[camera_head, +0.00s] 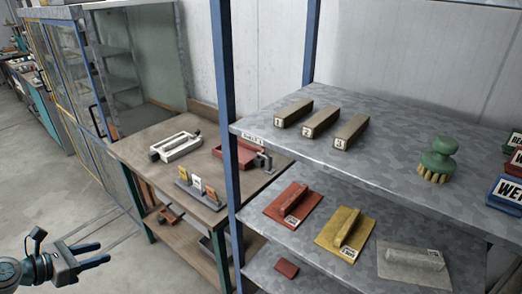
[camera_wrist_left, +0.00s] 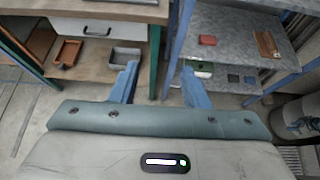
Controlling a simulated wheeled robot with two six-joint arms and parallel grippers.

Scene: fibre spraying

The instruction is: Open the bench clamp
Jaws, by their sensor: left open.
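A wooden workbench (camera_head: 160,187) stands left of the blue shelf post. On it, a white frame-like fixture (camera_head: 178,147) lies near the back. A red fixture (camera_head: 230,153) with a grey metal part (camera_head: 263,160) at its right end sits partly behind the post. I cannot tell for sure which of these is the bench clamp, or whether it is open or shut. My left gripper (camera_head: 103,253) is open and empty, low over the floor, apart from the bench. Its spread fingers also show in the left wrist view (camera_wrist_left: 159,68). My right gripper is out of view.
A metal shelf (camera_head: 400,130) at the right holds wooden blocks, a green brush (camera_head: 438,160) and trowels. A small rack (camera_head: 201,194) with coloured cards stands at the bench's front edge. A glass-doored cabinet (camera_head: 75,75) stands behind. The floor at left is clear.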

